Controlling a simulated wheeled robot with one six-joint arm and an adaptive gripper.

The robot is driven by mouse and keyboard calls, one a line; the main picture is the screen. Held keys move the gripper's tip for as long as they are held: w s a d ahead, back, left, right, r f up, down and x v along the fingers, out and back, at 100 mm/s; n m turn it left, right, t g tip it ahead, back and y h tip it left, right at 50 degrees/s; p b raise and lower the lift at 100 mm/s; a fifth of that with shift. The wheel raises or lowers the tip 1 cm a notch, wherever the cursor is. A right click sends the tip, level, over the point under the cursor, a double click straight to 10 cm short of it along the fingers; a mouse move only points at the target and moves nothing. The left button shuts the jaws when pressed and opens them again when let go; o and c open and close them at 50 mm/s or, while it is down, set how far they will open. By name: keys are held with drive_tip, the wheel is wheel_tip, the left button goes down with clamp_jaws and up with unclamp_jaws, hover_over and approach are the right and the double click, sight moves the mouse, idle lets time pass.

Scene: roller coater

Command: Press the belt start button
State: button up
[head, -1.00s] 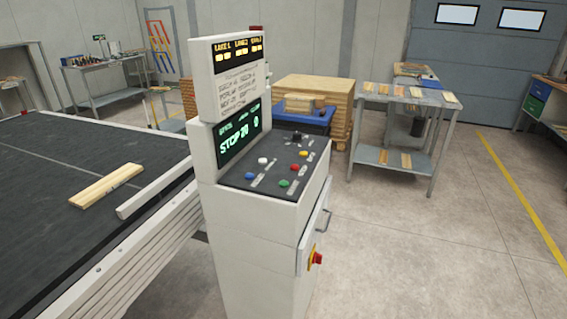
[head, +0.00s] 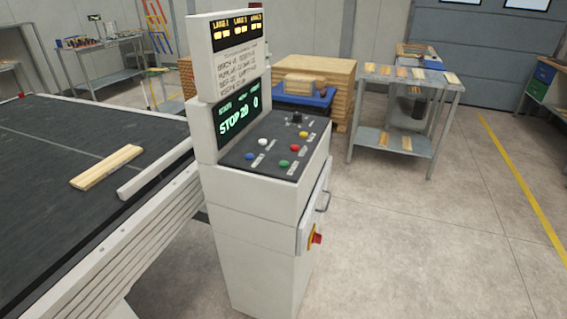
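The control console (head: 260,215) stands upright beside the belt, with a dark sloped button panel (head: 262,155) on top. The panel has a green button (head: 284,163), a red button (head: 295,148), a blue button (head: 249,155), a white button (head: 263,142), a yellow button (head: 304,134) and a black knob (head: 297,118). The labels beside them are too small to read, so I cannot tell which one is marked for belt start. The green display (head: 238,118) reads "STOP 20 0". My gripper is not in view.
The dark belt (head: 60,150) with a wooden board (head: 107,167) on it fills the left. A red rotary switch (head: 317,238) and a handle (head: 325,200) stick out from the console's right side. The floor (head: 420,250) to the right is clear. A grey table (head: 405,75) stands behind.

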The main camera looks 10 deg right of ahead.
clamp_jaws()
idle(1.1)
